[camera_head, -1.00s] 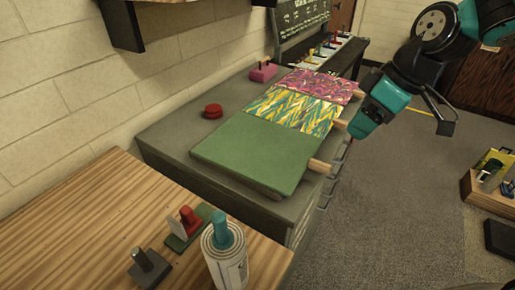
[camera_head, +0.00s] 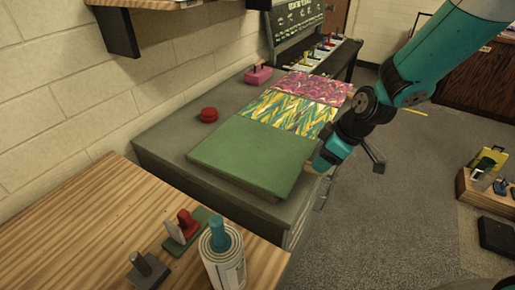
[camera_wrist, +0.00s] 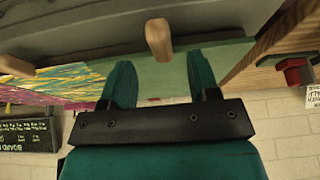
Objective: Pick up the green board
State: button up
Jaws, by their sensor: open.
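The green board (camera_head: 245,155) lies flat on the grey cabinet, nearest of three boards in a row. Its wooden handle (camera_wrist: 158,38) sticks out over the cabinet's edge in the wrist view. My gripper (camera_head: 322,160) is at the board's right edge, by the handle, and covers most of it in the head view. In the wrist view my gripper (camera_wrist: 160,68) is open, with its two teal fingers apart. The handle's end lies roughly in line with the gap between them. I cannot tell whether it is inside the gap.
A yellow patterned board (camera_head: 292,112) and a pink patterned board (camera_head: 315,87) lie behind the green one. A red round thing (camera_head: 209,114) and a pink block (camera_head: 258,75) sit on the cabinet (camera_head: 165,135). A wooden table (camera_head: 85,225) with small tools is in front.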

jog(key=shift+p+x, duration=0.3)
jog(key=shift+x, duration=1.65)
jog(key=shift+s, duration=0.1)
jog(key=c, duration=1)
jog(key=shift+r, duration=0.15)
